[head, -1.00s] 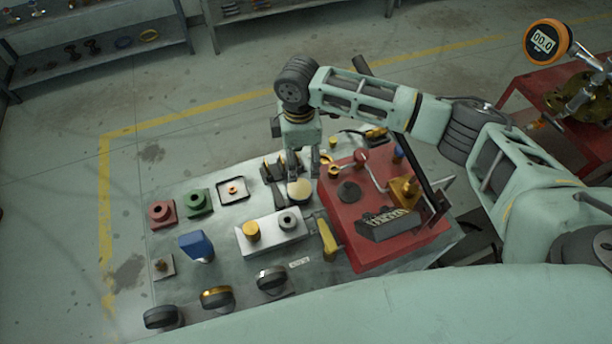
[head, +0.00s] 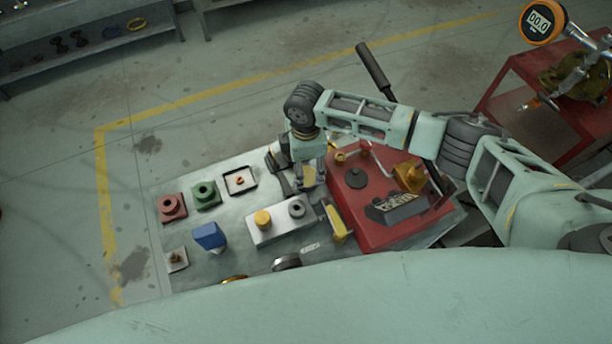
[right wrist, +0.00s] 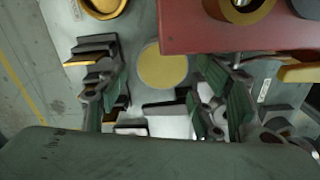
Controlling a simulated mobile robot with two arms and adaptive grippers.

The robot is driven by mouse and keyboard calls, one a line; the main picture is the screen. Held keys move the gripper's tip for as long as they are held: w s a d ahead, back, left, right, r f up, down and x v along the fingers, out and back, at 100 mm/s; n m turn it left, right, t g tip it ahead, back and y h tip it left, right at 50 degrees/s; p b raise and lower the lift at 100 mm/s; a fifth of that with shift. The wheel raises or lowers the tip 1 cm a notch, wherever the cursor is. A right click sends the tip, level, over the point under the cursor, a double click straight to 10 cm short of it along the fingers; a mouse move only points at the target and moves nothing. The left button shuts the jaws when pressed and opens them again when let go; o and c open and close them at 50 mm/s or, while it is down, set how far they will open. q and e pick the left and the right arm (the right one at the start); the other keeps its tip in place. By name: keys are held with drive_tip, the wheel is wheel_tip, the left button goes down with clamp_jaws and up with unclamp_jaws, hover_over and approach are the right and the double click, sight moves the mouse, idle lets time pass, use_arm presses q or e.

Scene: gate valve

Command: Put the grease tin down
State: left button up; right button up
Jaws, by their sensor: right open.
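The grease tin appears to be the round tin with a yellow lid (right wrist: 163,65) in the right wrist view. It seems to stand upright on the grey bench top, beside the red plate. My right gripper (right wrist: 166,98) is open, with one finger on each side of the tin's near part and visible gaps to the lid. In the head view the right gripper (head: 311,172) points down over the tin (head: 307,177), which it partly hides. My left gripper is not in view.
A white block with a yellow and a grey knob (head: 264,232) is close by. Red (head: 172,208) and green (head: 205,195) fittings and a blue block (head: 209,237) stand to the left.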

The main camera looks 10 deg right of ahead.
sight(305, 175)
drive_tip(key=shift+f+p, duration=0.35)
drive_tip(key=shift+f, duration=1.65)
drive_tip(key=c, duration=1.2)
drive_tip(key=shift+r, duration=0.1)
wheel_tip(305, 175, up, 18)
drive_tip(key=b, duration=0.3)
drive_tip(key=shift+b, duration=0.3)
